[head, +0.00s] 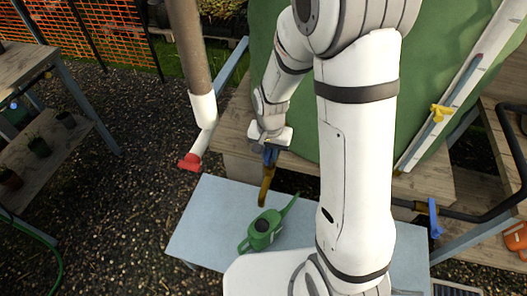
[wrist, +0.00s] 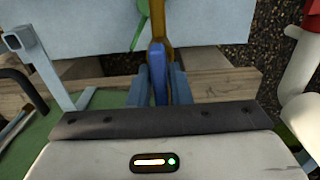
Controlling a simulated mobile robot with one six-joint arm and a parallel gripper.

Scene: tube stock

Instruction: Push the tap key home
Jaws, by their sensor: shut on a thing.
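My gripper (head: 271,143) hangs over the back edge of the pale blue table (head: 205,215). It is shut on the blue part of a slim tool (head: 265,187), whose ochre-brown end points down toward the table. In the wrist view the tool's blue part (wrist: 158,75) stands between the two fingers (wrist: 158,88), with the ochre part beyond. I cannot tell for sure which piece is the tap key. A yellow winged handle (head: 440,112) sits on the slanted rail at right, and a blue handle (head: 433,218) is on the black pipe below it.
A white pipe with a red end (head: 190,161) hangs at left. Wooden boards and a green sheet (head: 285,80) lie behind. Open gravel (head: 120,200) is at left.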

